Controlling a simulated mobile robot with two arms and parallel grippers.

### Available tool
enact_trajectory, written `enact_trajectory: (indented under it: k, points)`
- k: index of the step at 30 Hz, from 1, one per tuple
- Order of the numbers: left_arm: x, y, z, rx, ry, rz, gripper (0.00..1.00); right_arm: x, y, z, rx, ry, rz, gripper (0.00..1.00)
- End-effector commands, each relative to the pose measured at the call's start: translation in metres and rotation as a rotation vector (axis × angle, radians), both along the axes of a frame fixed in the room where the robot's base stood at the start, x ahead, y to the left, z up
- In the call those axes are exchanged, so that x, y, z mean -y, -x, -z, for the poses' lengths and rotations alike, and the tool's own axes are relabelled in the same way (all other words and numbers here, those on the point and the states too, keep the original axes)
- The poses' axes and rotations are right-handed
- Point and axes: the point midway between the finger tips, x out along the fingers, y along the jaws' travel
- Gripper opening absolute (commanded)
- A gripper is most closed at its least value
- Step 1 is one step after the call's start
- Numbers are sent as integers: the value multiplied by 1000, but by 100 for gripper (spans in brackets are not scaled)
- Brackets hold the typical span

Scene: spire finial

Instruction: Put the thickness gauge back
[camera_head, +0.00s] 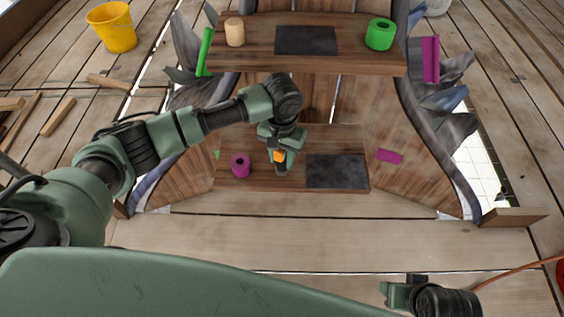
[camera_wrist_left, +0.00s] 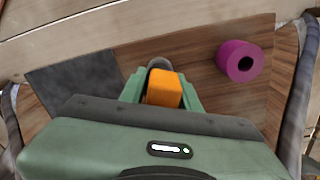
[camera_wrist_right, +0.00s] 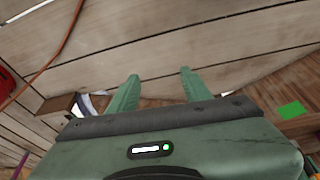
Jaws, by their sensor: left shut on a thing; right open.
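An orange block-shaped piece (camera_head: 279,156), which I take to be the thickness gauge, is in my left gripper (camera_head: 280,150) above the lower wooden shelf (camera_head: 235,183). In the left wrist view the orange piece (camera_wrist_left: 164,90) sits between the two green fingers. A grey rounded part (camera_wrist_left: 158,63) shows just beyond it; whether it belongs to the piece is unclear. A dark rectangular pad (camera_head: 337,171) lies on the shelf to the right of the gripper. My right gripper (camera_wrist_right: 158,78) is open and empty, away from the shelves.
A magenta roll (camera_head: 240,165) stands on the lower shelf, left of the gripper. The upper shelf (camera_head: 350,62) holds a tan cylinder (camera_head: 234,32), another dark pad (camera_head: 306,40) and a green roll (camera_head: 380,34). A magenta block (camera_head: 389,156) lies right of the lower pad.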

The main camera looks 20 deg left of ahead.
Motion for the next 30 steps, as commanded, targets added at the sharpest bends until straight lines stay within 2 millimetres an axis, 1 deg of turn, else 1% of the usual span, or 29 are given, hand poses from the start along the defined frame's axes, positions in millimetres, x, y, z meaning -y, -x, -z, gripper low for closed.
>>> enact_trajectory:
  k: [1,4,14,15,16,17,27,29,30]
  points:
    - [0,0,9,0,0,0,0,0,2,-6,7,0,0,49]
    - [0,0,16,0,0,1,0,1,4,-15,9,-1,1,49]
    - [0,0,17,1,1,1,0,1,5,-16,7,0,1,49]
    - [0,0,17,0,1,1,40,1,5,-15,7,0,1,49]
    - [0,0,17,0,1,1,49,1,5,-15,7,0,1,49]
    - [0,0,17,0,1,1,54,1,5,-15,7,0,1,49]
    - [0,0,16,1,0,1,54,1,5,-14,6,1,1,49]
    - [0,0,12,1,1,1,54,1,5,-18,9,0,1,49]
    - [0,0,8,1,1,1,54,1,3,-15,10,-1,1,49]
